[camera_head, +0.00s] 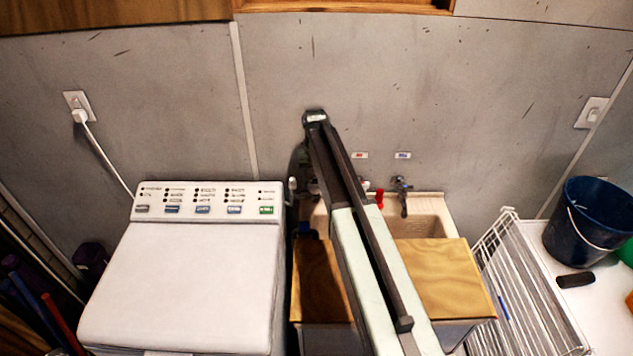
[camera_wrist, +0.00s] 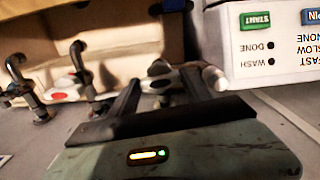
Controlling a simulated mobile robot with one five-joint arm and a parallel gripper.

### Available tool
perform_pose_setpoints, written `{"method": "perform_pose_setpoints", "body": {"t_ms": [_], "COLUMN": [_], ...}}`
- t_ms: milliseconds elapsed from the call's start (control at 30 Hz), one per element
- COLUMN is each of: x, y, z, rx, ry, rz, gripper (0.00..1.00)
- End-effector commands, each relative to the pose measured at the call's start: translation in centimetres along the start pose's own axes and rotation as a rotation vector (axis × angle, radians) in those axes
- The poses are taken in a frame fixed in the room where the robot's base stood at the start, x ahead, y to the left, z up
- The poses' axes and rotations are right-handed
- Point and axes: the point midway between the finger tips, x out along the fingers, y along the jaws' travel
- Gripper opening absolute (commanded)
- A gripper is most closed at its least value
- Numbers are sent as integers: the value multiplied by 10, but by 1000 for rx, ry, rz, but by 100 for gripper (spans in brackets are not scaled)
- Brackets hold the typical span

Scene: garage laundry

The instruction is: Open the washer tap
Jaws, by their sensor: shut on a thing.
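The washer tap (camera_wrist: 160,69) is a small dark metal fitting by the sink's washer-side edge, at the top middle of the wrist view. My gripper (camera_wrist: 162,86) is shut on it, with one finger on each side. The fingers hide part of the tap, and I cannot tell how far its handle is turned. In the head view my arm covers the grip area, and only a small pale fitting (camera_head: 292,184) shows beside the washer. The washer (camera_head: 185,285) is white, with a panel of buttons along its back.
The sink (camera_head: 440,212) holds wooden boards across its front. A red tap handle (camera_head: 379,199) and a chrome faucet (camera_head: 403,196) stand right of my arm. A white wire rack (camera_head: 515,285) and a blue bucket (camera_head: 588,222) are at the right.

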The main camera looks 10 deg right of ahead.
Motion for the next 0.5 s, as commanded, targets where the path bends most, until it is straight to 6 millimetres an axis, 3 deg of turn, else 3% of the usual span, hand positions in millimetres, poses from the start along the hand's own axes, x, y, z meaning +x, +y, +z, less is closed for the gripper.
{"method": "perform_pose_setpoints", "body": {"t_ms": [500], "x": [0], "y": [1], "z": [0], "rx": [-452], "ry": [0], "rz": [1], "gripper": [16]}}
